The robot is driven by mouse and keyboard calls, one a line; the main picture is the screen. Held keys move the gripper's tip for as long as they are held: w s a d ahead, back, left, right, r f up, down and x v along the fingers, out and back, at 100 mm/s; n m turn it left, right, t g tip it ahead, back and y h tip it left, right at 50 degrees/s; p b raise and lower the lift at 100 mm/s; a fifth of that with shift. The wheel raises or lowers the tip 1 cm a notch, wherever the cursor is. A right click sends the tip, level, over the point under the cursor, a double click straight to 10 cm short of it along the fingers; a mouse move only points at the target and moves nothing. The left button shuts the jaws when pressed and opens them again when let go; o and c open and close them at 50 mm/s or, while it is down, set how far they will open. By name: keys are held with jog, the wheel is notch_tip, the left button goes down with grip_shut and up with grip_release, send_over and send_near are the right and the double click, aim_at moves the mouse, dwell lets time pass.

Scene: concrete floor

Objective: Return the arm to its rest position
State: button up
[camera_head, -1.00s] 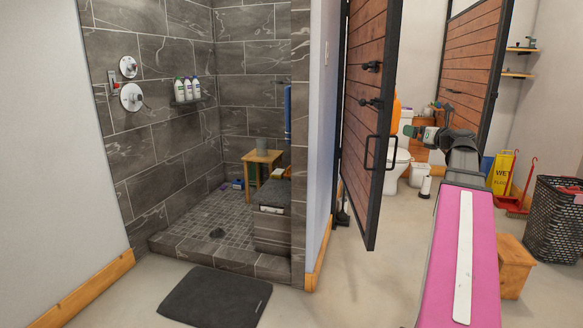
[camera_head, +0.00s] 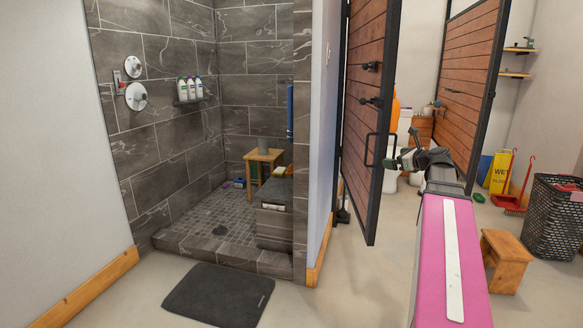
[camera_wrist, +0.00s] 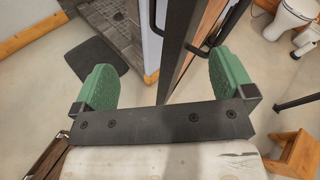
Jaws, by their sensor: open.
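My gripper (camera_wrist: 162,85) shows in the wrist view with two green fingers spread wide apart and nothing between them. In the head view my gripper (camera_head: 398,162) is small, at the end of my pink arm. In the wrist view the dark door edge (camera_wrist: 182,50) lies beyond the fingers, over the pale floor.
A wooden stool (camera_head: 507,258) and a black basket (camera_head: 555,220) stand right of my arm. A yellow wet-floor sign (camera_head: 500,172) is behind them. A dark mat (camera_head: 218,295) lies before the tiled shower (camera_head: 160,150). A toilet (camera_wrist: 292,18) is at the upper right in the wrist view.

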jog(key=s+a+f+n+g+h, duration=0.1)
jog(key=s+a+f+n+g, duration=0.1)
jog(key=a+f+n, duration=0.45)
jog(key=s+a+f+n+g, duration=0.2)
jog(key=a+f+g, duration=0.1)
jog(key=f, duration=0.6)
jog(key=s+a+f+n+g+h, duration=0.15)
jog(key=a+f+n, duration=0.25)
jog(key=f, duration=0.4)
jog(key=s+a+f+n+g+h, duration=0.2)
jog(key=s+a+f+n+g, duration=0.1)
jog(key=s+f+n, duration=0.4)
jog(key=s+a+f+n+g+h, duration=0.3)
jog(key=s+f+n, duration=0.4)
jog(key=f, duration=0.3)
jog(key=shift+s+a+n+g, duration=0.35)
jog(key=shift+s+a, duration=0.05)
jog(key=shift+s, duration=0.4)
